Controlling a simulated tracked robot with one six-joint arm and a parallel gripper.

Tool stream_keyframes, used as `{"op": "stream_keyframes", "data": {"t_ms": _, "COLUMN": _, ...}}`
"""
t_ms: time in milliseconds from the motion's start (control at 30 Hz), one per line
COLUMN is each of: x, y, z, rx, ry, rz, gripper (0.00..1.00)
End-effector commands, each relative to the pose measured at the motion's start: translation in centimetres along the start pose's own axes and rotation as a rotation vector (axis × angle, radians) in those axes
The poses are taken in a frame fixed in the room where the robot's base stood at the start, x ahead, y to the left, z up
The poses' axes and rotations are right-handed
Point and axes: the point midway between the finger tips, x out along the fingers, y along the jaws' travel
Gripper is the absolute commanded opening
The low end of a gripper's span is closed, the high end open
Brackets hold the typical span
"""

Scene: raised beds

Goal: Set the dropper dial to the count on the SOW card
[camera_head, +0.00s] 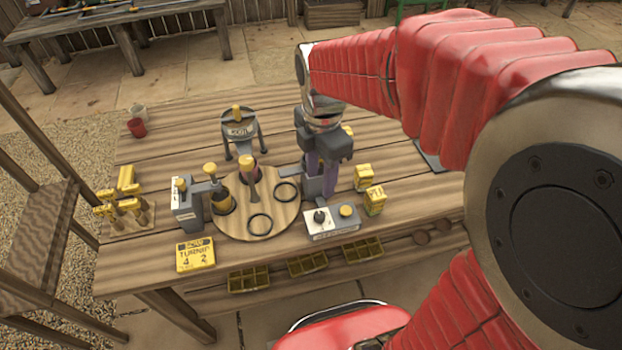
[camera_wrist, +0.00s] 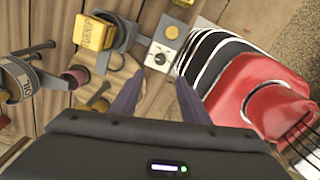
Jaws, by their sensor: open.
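The yellow SOW card (camera_head: 195,257) stands at the front left of the table. It reads TURNIP with a 4 and a 2 below; smaller marks are too small to read. The dropper dial (camera_head: 319,217) is a dark round knob on a pale box at the table's front; it also shows in the wrist view (camera_wrist: 160,58). Its setting is not legible. My gripper (camera_head: 326,194) is open and empty, purple fingers pointing down, behind the dial in the head view. In the wrist view the dial lies beyond the gap between the fingertips (camera_wrist: 156,84), apart from them.
A yellow button (camera_head: 346,211) sits beside the dial. The grey dropper (camera_head: 313,181) is partly hidden by my gripper, with a yellow TURNIP pack (camera_wrist: 93,33) on it. Two yellow packets (camera_head: 374,201) stand right of it. A round wooden board (camera_head: 285,218) with pots and rings lies left.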

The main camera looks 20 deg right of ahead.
Motion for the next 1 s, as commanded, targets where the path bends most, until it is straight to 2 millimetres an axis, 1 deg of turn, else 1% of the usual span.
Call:
{"op": "stream_keyframes", "data": {"t_ms": 133, "x": 0.6, "y": 0.0, "z": 0.0, "rx": 0.0, "ry": 0.0, "rz": -0.002, "gripper": 0.41}}
{"op": "stream_keyframes", "data": {"t_ms": 267, "x": 1.7, "y": 0.0, "z": 0.0, "rx": 0.001, "ry": 0.001, "rz": -0.002, "gripper": 0.41}}
{"op": "stream_keyframes", "data": {"t_ms": 900, "x": 11.4, "y": -0.1, "z": -0.1, "rx": 0.001, "ry": 0.001, "rz": -0.005, "gripper": 0.41}}
{"op": "stream_keyframes", "data": {"t_ms": 1000, "x": 12.5, "y": -0.1, "z": 0.0, "rx": 0.001, "ry": 0.001, "rz": -0.003, "gripper": 0.41}}
